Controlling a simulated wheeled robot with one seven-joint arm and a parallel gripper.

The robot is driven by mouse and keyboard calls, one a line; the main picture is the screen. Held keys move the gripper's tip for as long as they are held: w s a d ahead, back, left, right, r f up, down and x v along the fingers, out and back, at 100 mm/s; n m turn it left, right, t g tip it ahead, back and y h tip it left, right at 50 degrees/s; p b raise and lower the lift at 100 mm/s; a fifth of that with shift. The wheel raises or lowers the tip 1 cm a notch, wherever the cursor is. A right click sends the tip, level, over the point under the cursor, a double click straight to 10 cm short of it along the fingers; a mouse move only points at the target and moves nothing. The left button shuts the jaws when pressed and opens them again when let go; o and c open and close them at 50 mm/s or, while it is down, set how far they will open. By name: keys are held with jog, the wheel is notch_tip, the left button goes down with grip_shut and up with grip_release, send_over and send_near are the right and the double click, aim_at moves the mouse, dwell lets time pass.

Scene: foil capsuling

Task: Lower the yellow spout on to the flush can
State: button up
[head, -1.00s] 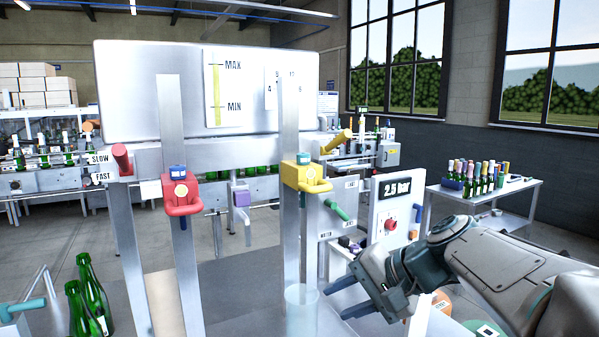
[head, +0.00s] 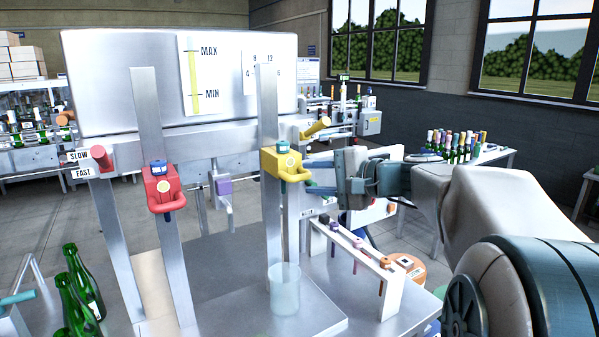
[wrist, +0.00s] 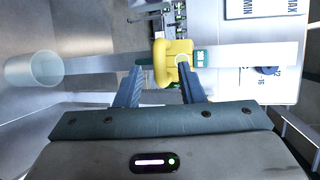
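The yellow spout (head: 281,165) is a yellow block with a looped handle, mounted high on the right metal upright. The flush can (head: 284,290) is a clear, pale open cylinder standing on the bench at the foot of that upright, well below the spout. In the wrist view the spout (wrist: 172,66) is just past my fingertips, and the can (wrist: 47,69) is at the far left. My gripper (head: 309,176) is level with the spout on its right side. Its fingers (wrist: 160,69) are apart, with the tips at the handle; I cannot tell whether they touch it.
A red spout (head: 162,190) hangs on the left upright. A white rack (head: 389,288) with several coloured-top tools stands right of the can. A yellow lever (head: 316,128) sticks out above my gripper. Green bottles (head: 80,300) stand at lower left.

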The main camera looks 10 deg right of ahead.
aim_at(303, 179)
jog(key=shift+p+x, duration=0.35)
jog(key=shift+x, duration=1.85)
grip_shut()
jog(key=shift+f, duration=0.1)
jog(key=shift+f, duration=0.15)
notch_tip(303, 179, down, 21)
jog(key=b, duration=2.3)
grip_release()
jog(key=shift+s, duration=0.1)
